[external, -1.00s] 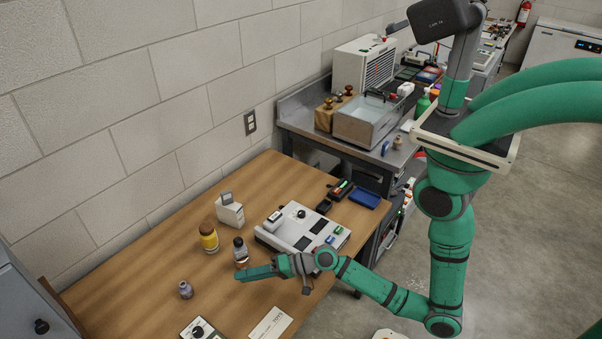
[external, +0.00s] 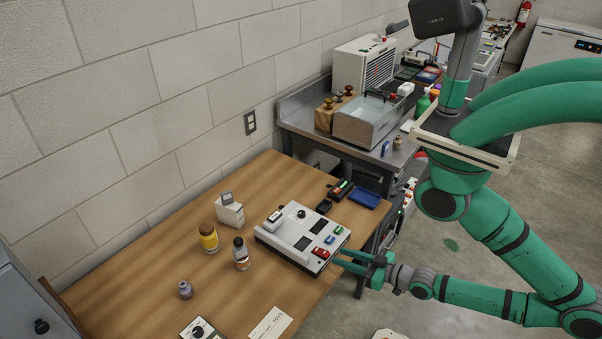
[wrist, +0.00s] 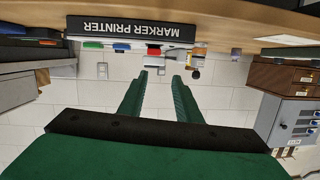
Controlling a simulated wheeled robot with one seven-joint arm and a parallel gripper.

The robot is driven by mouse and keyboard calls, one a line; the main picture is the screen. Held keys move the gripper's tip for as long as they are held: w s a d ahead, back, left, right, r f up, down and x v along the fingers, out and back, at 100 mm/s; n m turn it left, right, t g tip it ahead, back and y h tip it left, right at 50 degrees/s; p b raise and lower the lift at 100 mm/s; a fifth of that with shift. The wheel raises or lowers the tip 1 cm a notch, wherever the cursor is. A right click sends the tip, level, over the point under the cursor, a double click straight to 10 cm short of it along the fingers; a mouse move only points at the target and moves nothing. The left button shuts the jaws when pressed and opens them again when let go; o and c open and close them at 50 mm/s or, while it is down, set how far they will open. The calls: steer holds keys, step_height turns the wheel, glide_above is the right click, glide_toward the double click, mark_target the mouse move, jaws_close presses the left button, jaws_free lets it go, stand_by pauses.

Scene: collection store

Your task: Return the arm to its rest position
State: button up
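My green arm reaches in from the right in the external view. My gripper (external: 340,260) is at the front edge of the wooden table, close to the front right corner of the grey-white marker printer. In the wrist view its two green fingers (wrist: 160,92) stand apart with nothing between them. The marker printer (external: 283,233) lies on the table with red, blue and green buttons facing up. Its front face (wrist: 128,31) shows upside down in the wrist view, beyond the fingertips.
On the wooden table (external: 140,285) stand a yellow-labelled jar (external: 208,239), a clear bottle with a dark cap (external: 241,255), a small purple jar (external: 185,290) and a white box device (external: 230,211). Floor right of the table looks clear.

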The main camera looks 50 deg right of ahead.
steer(key=shift+h, duration=0.5)
steer(key=s+d, duration=0.3)
steer(key=shift+s+d+r, duration=0.25)
steer(key=shift+d+r, duration=0.05)
steer(key=shift+d, duration=0.1)
